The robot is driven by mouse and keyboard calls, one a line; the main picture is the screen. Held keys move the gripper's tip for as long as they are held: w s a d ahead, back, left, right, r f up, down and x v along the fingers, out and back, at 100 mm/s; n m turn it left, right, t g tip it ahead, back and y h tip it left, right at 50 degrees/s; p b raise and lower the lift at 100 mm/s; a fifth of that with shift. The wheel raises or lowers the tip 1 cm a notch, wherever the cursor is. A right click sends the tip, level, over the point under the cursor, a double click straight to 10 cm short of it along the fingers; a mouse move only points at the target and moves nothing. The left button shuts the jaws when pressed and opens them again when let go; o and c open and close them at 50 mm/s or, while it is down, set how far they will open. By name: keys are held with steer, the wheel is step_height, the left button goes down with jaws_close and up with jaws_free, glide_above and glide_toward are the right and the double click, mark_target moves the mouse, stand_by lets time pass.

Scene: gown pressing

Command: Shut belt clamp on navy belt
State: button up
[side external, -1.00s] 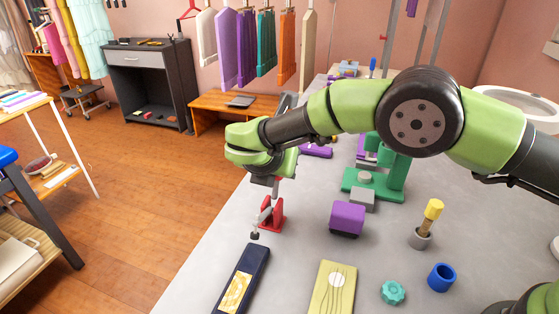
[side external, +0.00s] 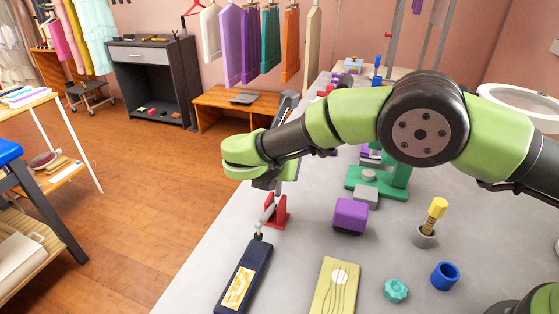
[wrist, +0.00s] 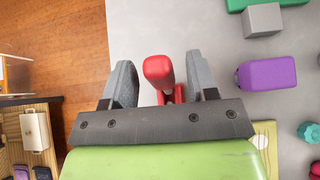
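The belt clamp (side external: 280,210) has a red base and a grey arm slanting down to a dark pad. The pad rests at, or very close to, the far end of the navy belt (side external: 262,258), which lies flat with a gold patch on it. In the wrist view the clamp's red handle (wrist: 159,70) stands between the fingers of my gripper (wrist: 159,80), with gaps on both sides. My gripper is open and low over the clamp. Its fingertips are mostly hidden in the side view, and the pad is out of sight in the wrist view.
On the grey table are a purple block (side external: 350,215), a green stand (side external: 385,182), a yellow patterned board (side external: 336,286), a teal knob (side external: 396,290), a blue cup (side external: 445,276) and a yellow-handled tool (side external: 434,215). The table's left edge is close to the clamp.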

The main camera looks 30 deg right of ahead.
steer(key=v, duration=1)
steer(key=shift+c, duration=0.4)
